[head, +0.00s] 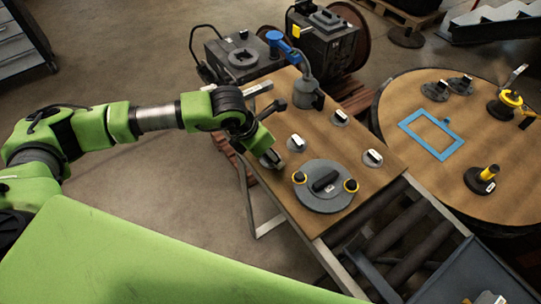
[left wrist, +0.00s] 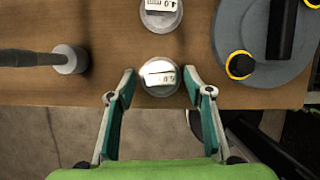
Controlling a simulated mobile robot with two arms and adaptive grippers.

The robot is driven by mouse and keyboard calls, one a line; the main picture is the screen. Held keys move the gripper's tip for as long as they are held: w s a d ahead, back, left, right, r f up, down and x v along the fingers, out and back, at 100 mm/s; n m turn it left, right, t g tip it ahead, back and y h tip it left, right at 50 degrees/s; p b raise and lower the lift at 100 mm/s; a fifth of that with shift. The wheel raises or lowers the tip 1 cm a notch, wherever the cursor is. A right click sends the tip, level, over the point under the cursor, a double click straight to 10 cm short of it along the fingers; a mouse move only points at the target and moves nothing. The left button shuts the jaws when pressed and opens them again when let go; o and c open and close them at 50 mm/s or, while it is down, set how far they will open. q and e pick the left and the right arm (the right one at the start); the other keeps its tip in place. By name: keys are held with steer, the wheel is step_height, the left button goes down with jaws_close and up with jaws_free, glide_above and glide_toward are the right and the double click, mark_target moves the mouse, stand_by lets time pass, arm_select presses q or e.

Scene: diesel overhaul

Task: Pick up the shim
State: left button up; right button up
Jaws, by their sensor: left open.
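A shim (left wrist: 159,86), a small round grey disc with a white numbered label on top, lies near the edge of the wooden table. In the left wrist view it sits between the tips of my left gripper (left wrist: 160,76). The teal fingers are spread, one on each side, with a gap to the disc. In the head view my left gripper (head: 267,149) is low over the table's left edge and partly hides this shim (head: 269,161). Similar labelled discs are a second (head: 296,143), a third (head: 372,158) and one further back (head: 339,118). My right gripper is not in view.
A large grey disc (head: 320,201) with a black handle and yellow rings stands close to the right. A grey can-like tool (head: 306,97) stands at the back. A round table (head: 400,97) with a blue frame (head: 430,151) is further right.

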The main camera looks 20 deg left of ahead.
arm_select(q)
steer(key=c, duration=1.2)
steer(key=shift+r, duration=0.1)
